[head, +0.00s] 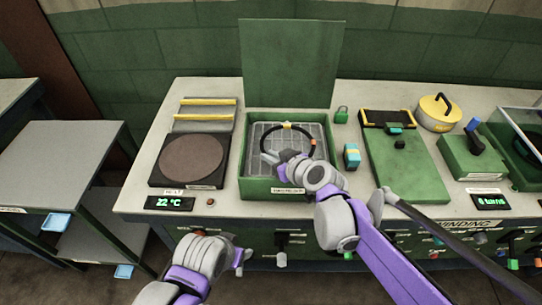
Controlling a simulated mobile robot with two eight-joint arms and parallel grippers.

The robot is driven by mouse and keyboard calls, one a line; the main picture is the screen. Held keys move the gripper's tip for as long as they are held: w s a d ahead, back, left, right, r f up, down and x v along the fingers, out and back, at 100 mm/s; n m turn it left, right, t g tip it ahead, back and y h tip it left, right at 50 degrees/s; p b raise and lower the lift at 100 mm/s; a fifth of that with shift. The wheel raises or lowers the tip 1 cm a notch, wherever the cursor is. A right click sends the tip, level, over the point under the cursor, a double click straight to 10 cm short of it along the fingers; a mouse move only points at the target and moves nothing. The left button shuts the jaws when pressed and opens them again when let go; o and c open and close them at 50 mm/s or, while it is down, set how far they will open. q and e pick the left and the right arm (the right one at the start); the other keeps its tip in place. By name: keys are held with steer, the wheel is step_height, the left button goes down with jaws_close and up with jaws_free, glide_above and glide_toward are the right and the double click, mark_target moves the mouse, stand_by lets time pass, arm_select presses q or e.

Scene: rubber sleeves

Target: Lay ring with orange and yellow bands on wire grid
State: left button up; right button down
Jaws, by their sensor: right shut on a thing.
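The black ring (304,135) has an orange and yellow band at its far side and another orange mark at its right. It is over the wire grid (318,158) inside the open green box (270,190). My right gripper (270,157) reaches into the box and is shut on the ring's near left part. The hand hides the near part of the ring. I cannot tell whether the ring touches the grid. My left gripper (243,259) is low in front of the bench, away from the box; its jaw opening is unclear.
The box's green lid (290,62) stands upright behind it. A dark round plate (192,160) is to the left. A green fixture (408,165) lies further right.

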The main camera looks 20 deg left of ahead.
steer(key=c, duration=0.9)
jaws_free()
steer(key=p+v, duration=0.1)
steer(key=v, duration=1.1)
steer(key=shift+d, duration=0.1)
steer(key=s+d+f+m+h, duration=0.3)
steer(key=s+d+f, duration=0.1)
steer(key=d, duration=0.4)
steer(key=s+d+f+m+g+h, duration=0.1)
steer(key=s+d+f+m+h, duration=0.2)
steer(key=s+d, duration=0.4)
steer(key=s+d+f+m+g+h, duration=0.1)
steer(key=s+d+f+m+h, duration=0.2)
steer(key=s+d+f, duration=0.3)
steer(key=shift+d+f+m+h, duration=0.2)
steer(key=shift+d+m, duration=0.2)
steer(key=shift+d, duration=0.7)
steer(key=shift+d+f+m+h, duration=0.1)
steer(key=shift+d+f+m, duration=0.25)
steer(key=shift+d, duration=0.75)
